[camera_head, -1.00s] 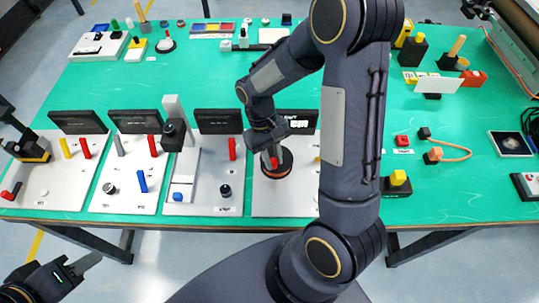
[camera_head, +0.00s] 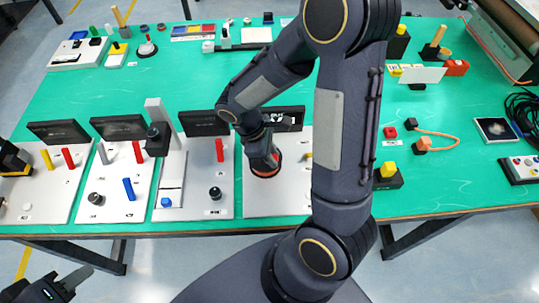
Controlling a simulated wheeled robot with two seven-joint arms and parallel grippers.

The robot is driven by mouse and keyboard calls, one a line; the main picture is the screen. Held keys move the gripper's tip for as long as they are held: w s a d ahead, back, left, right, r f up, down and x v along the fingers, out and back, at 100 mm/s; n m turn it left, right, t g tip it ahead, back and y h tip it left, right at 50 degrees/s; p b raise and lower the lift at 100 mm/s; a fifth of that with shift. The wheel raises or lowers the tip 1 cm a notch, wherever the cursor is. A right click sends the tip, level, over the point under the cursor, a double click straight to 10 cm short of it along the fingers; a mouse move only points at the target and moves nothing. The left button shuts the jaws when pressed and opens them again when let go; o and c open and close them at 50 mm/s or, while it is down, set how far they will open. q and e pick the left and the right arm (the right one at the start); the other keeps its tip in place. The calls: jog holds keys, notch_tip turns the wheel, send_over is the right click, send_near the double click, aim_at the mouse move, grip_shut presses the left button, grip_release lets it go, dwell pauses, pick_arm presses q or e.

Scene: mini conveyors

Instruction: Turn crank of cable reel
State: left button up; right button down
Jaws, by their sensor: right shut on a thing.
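The cable reel (camera_head: 259,174), a round black piece with an orange-red face, stands on a white panel in the middle of the near row. My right gripper (camera_head: 265,162) is directly over the reel, pointing down. It is shut on the crank handle, which its fingers largely hide. The gripper and wrist also cover much of the reel's top. My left gripper (camera_head: 68,284) is at the lower left, off the near table edge and far from the reel. One finger shows; its opening is unclear.
White panels with pegs and knobs (camera_head: 120,200) stand left of the reel, with a tall grey post (camera_head: 160,118) between them. My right arm hides the table right of the reel. The middle green table (camera_head: 130,85) is largely clear.

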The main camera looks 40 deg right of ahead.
jog(key=shift+d+n, duration=0.15)
jog(key=shift+n, duration=0.35)
jog(key=c, duration=1.3)
grip_release()
jog(key=shift+o, duration=0.2)
jog(key=v, duration=0.8)
jog(key=shift+s, duration=0.2)
jog(key=s+a+r+m+t+y, duration=0.3)
jog(key=s+r+m+t+y, duration=0.4)
jog(key=s+m, duration=0.4)
jog(key=shift+s+a+r+m+t, duration=0.2)
jog(key=shift+s+r+m+t, duration=0.15)
jog(key=shift+r+m+t, duration=0.5)
